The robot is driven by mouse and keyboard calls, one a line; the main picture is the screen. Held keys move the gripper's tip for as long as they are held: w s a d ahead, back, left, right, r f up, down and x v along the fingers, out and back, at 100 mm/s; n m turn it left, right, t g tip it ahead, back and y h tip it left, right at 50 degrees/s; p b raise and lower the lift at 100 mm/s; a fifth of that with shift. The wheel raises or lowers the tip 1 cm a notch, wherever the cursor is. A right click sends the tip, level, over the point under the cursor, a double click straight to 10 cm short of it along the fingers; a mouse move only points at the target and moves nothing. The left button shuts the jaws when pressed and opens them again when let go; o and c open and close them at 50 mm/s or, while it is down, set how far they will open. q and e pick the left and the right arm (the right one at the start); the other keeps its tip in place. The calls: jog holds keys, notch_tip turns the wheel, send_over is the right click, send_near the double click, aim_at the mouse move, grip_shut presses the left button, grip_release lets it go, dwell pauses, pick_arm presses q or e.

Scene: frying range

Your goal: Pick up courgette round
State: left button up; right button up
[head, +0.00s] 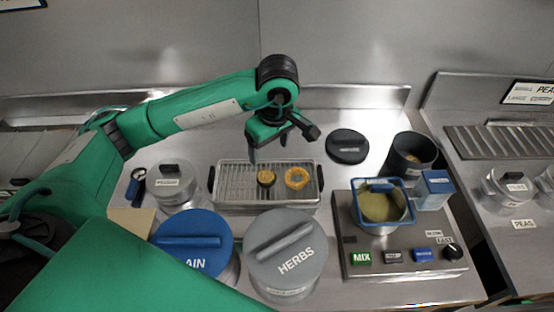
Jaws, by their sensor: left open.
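A small dark-edged round with a golden top (266,179), which looks like the courgette round, lies on the wire rack of a metal tray (230,207) in the middle of the counter. A golden ring (297,178) lies just to its right on the same rack, a small gap apart. My left gripper (267,149) is open and empty, with its fingers pointing down above the back part of the tray, over and slightly behind the round. It touches neither piece. My right gripper is out of view.
Blue-lidded (192,245) and grey HERBS (287,251) containers stand in front of the tray. A lidded pot (175,186) is at its left. A black lid (347,146), black pot (411,154) and mixing unit with a blue-rimmed basket (381,203) are at the right.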

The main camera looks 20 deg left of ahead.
pick_arm(q)
notch_tip(320, 180, down, 3)
jog(key=p, duration=0.2)
send_over(266, 176)
jog(key=s+d, duration=0.1)
notch_tip(266, 176, down, 4)
jog(key=shift+s+d+f, duration=0.1)
jog(key=shift+s, duration=0.05)
jog(key=shift+f, duration=0.5)
jog(key=shift+f+p, duration=0.25)
jog(key=shift+p, duration=0.25)
jog(key=f, duration=0.1)
jog(key=f+p, duration=0.1)
jog(key=w+a+f+p, duration=0.1)
jog(key=f, duration=0.1)
jog(key=shift+f, duration=0.3)
jog(key=c, duration=0.9)
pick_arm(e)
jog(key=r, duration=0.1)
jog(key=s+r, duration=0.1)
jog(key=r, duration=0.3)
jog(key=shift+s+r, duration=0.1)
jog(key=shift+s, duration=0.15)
